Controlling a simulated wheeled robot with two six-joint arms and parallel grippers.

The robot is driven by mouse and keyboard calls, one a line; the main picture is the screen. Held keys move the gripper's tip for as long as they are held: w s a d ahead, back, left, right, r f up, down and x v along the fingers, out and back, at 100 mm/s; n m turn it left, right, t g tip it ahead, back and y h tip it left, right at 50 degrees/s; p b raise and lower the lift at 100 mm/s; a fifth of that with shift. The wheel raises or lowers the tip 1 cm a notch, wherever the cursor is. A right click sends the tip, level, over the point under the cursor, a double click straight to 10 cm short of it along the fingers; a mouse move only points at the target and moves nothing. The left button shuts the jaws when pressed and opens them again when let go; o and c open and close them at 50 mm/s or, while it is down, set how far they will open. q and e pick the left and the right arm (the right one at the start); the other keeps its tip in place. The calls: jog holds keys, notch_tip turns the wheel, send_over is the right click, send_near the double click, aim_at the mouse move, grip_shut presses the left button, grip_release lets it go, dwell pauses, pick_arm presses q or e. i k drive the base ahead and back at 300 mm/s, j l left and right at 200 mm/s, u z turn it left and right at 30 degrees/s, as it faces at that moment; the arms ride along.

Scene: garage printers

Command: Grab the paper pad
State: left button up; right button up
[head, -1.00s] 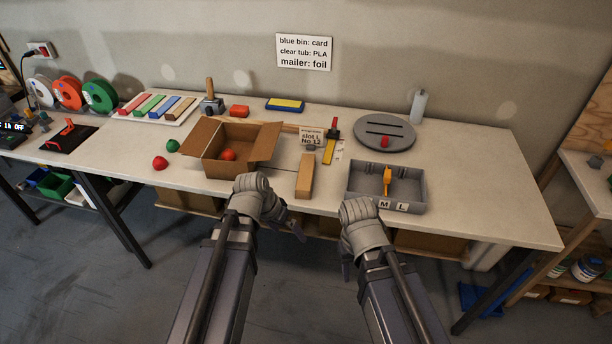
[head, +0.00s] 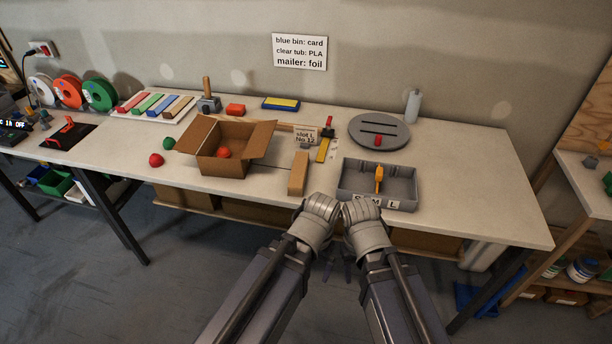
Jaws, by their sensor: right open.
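No thing is plainly a paper pad. A flat blue block with a yellow top (head: 281,103) lies at the back of the workbench, and a small white printed sheet (head: 333,149) lies by a yellow strip near the middle; I cannot tell whether either is the pad. My left gripper (head: 328,268) and right gripper (head: 347,266) hang close together in front of the bench's front edge, apart from both. My wrists largely hide them. The right gripper is open; the left one's jaws cannot be made out.
On the workbench (head: 465,190) stand an open cardboard box (head: 198,135) with a red ball inside, a wooden block (head: 298,172), a grey divided tray (head: 403,187) and a round grey plate (head: 380,131). The right end of the bench is clear.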

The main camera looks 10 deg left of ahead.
aim_at(297, 178)
jog(key=k+l, duration=0.1)
jog(key=l, duration=0.4)
jog(key=k+l, duration=0.1)
jog(key=l, duration=0.35)
jog(key=k+l, duration=0.1)
jog(key=l, duration=0.4)
